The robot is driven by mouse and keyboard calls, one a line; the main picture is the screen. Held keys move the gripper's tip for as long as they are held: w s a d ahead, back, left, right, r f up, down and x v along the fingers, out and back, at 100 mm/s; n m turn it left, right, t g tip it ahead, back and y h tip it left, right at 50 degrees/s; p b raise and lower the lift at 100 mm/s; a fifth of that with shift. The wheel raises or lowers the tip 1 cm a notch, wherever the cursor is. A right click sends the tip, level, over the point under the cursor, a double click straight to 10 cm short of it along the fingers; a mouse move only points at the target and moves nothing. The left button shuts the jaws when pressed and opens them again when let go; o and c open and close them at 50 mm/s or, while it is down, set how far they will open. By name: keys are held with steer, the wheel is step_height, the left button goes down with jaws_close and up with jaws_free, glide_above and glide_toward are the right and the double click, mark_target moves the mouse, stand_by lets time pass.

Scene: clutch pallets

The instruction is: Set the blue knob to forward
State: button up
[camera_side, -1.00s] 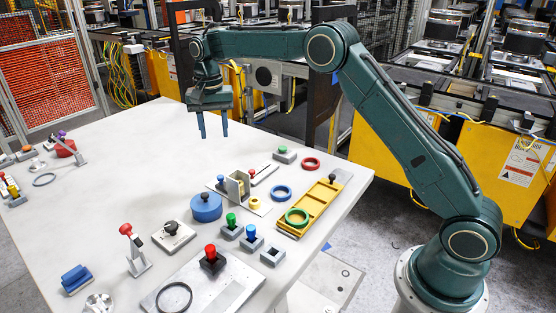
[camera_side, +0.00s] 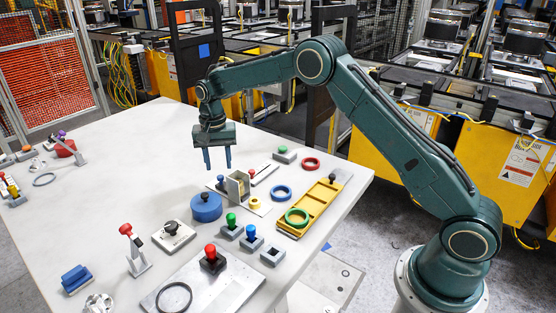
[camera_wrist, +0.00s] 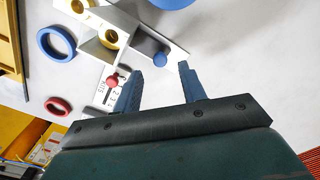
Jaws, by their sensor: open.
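A small blue knob (camera_side: 221,179) stands on a light plate beside an upright grey bracket (camera_side: 237,186). In the wrist view the blue knob (camera_wrist: 160,59) sits near the end of the plate, ahead of the fingertips and between their lines. My gripper (camera_side: 218,170) is open and empty, pointing down just above this knob; in the wrist view its two fingers (camera_wrist: 161,78) are spread apart. No contact shows. Another blue-topped knob (camera_side: 251,231) stands on a grey block nearer the front. Any position markings for the knob are too small to read.
A blue round drum (camera_side: 206,208) stands close in front of the knob. A blue ring (camera_side: 281,193), a yellow tray (camera_side: 323,199) and a red ring (camera_side: 310,163) lie to the right. The table (camera_side: 125,155) is clear to the left of my gripper.

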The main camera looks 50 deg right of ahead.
mark_target(220, 176)
steer(key=shift+f, duration=1.9)
jaws_close()
